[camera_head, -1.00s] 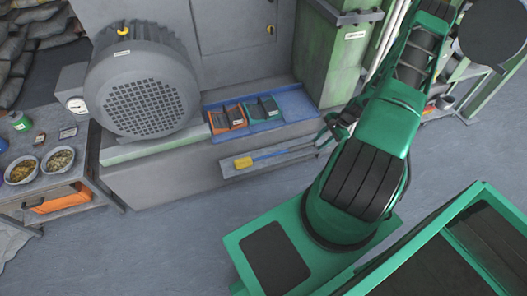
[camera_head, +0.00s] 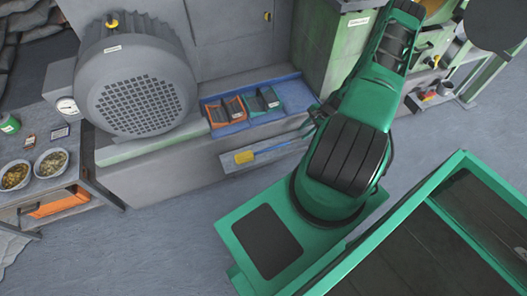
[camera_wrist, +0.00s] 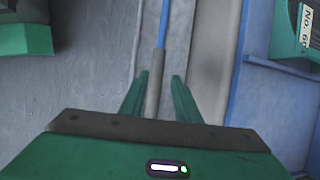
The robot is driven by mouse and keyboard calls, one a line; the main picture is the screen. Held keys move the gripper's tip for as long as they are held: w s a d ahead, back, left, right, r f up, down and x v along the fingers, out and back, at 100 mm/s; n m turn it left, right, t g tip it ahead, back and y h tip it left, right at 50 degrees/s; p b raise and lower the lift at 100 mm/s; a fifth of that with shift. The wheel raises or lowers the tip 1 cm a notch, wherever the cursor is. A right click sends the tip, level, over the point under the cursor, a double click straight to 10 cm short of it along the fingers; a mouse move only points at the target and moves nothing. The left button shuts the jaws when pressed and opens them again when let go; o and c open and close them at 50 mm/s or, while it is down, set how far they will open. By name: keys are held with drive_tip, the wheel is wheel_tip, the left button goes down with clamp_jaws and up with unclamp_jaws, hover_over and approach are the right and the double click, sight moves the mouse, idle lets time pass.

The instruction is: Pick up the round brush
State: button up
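A long tool with a yellow head (camera_head: 244,157) and a thin blue handle lies on the low grey ledge below the blue tray. I cannot tell if its head is round, and I see no other brush. In the wrist view its blue shaft (camera_wrist: 164,25) runs down into a grey end part between my fingers. My gripper (camera_wrist: 160,90) is open, with one green finger on each side of the grey part and gaps visible. It is at the handle end, away from the yellow head. In the head view my arm mostly hides the gripper.
The blue tray (camera_head: 211,102) holds an orange bin (camera_head: 227,112) and a dark green bin (camera_head: 262,102) just above the ledge. A large grey motor (camera_head: 140,80) stands left of them. A table (camera_head: 60,205) with bowls is at far left. Floor in front is clear.

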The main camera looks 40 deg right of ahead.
sight(299, 138)
drive_tip(key=x, duration=0.5)
drive_tip(key=shift+s+d+f, duration=0.1)
drive_tip(key=shift+s+d, duration=0.1)
drive_tip(key=shift+s, duration=0.05)
clamp_jaws()
